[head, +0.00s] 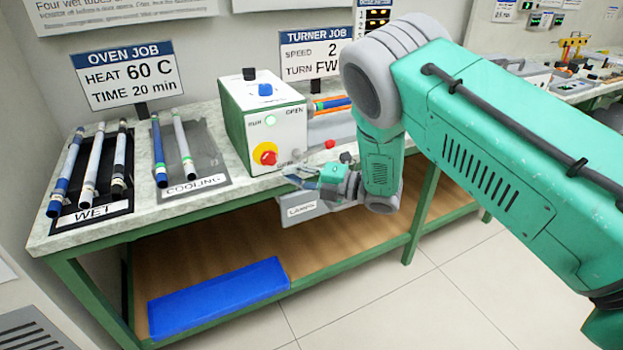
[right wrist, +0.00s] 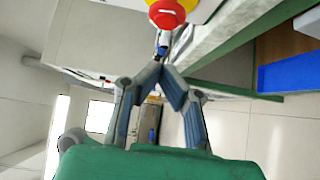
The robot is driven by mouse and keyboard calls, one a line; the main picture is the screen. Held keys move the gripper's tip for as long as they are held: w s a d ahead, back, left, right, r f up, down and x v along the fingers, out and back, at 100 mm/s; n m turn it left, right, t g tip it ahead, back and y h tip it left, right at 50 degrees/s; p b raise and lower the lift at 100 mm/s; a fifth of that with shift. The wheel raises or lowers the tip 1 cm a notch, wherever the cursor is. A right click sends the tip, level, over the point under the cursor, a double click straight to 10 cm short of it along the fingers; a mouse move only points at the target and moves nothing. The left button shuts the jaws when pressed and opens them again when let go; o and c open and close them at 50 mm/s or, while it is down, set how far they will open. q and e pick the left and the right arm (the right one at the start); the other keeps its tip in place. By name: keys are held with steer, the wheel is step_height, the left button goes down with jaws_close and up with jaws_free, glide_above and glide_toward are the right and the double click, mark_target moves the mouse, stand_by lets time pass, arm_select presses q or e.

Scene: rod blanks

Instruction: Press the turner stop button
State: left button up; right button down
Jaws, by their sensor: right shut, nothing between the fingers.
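A large red button on a yellow base (head: 265,154) sits low on the front of a white and green box (head: 288,135), below a lit green button (head: 270,120). A red button on a yellow base also shows at the top of the right wrist view (right wrist: 167,14). A smaller red knob (head: 330,144) shows right of the box, below the TURNER JOB sign (head: 312,55). My right gripper (head: 296,177) is shut and empty, in front of the bench edge, lower right of the large button; its closed fingertips (right wrist: 162,56) appear apart from the button. My left gripper is out of view.
Left of the box, rods lie on the WET tray (head: 92,218) and the COOLING mat (head: 200,183). A labelled pale box (head: 305,212) is partly hidden under my gripper. A blue slab (head: 220,297) lies on the lower shelf. Floor in front is clear.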

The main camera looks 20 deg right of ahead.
mark_target(273, 158)
steer(key=shift+w+a+b, duration=0.1)
steer(key=shift+w+a, duration=0.1)
steer(key=shift+w, duration=0.65)
steer(key=shift+w+a+b, duration=0.1)
steer(key=shift+w+a, duration=0.15)
steer(key=shift+w, duration=0.6)
steer(key=shift+w+a+b, duration=0.1)
steer(key=shift+w+a, duration=0.1)
steer(key=shift+w, duration=0.75)
steer(key=shift+w+b, duration=0.65)
steer(key=shift+b, duration=0.1)
steer(key=shift+r, duration=0.3)
steer(key=shift+w, duration=0.1)
steer(key=shift+a, duration=0.1)
